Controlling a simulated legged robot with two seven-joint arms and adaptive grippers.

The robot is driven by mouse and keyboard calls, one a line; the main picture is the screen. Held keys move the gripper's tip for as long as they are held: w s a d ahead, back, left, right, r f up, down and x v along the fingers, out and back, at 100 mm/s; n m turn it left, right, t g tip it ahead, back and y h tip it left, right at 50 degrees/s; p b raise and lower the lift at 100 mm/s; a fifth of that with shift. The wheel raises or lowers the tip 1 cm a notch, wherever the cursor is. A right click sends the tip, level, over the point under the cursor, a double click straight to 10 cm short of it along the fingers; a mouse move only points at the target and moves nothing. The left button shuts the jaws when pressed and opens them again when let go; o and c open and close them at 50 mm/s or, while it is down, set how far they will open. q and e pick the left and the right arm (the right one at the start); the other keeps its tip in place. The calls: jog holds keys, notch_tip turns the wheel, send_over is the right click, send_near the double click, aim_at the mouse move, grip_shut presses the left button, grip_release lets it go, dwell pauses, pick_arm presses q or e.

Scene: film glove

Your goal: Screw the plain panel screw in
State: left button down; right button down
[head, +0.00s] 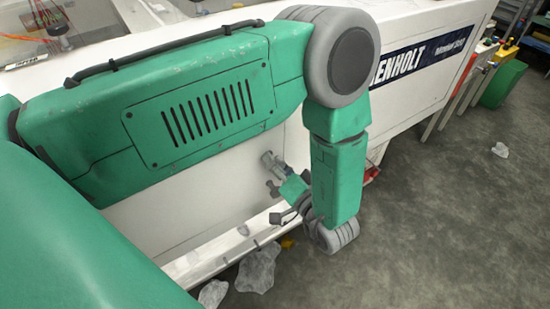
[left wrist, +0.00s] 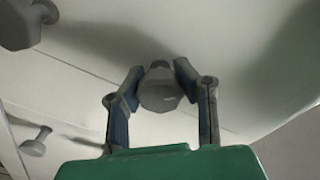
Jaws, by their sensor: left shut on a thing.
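My left gripper (head: 270,163) reaches in from my green arm to the white panel (head: 190,205) of the machine. In the left wrist view, the two fingers of my left gripper (left wrist: 158,88) are shut on a plain grey panel screw (left wrist: 161,96), one finger on each side of its faceted head. The head faces the wrist camera. The screw's shank and the hole behind it are hidden, so I cannot tell how deep it sits. My right gripper is not in view.
Two more grey screws with shanks stand out from the white surface, at upper left (left wrist: 20,22) and lower left (left wrist: 36,142) in the left wrist view. Crumpled clear film (head: 258,268) lies on the floor below the panel. Open floor (head: 440,230) lies to the right.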

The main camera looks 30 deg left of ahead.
pick_arm(q)
jog(key=m+p, duration=0.1)
jog(key=m, duration=0.3)
jog(key=shift+d+f+m, duration=0.1)
jog(key=shift+m, duration=2.1)
jog(key=c, duration=1.1)
grip_release()
jog(key=shift+w, duration=0.15)
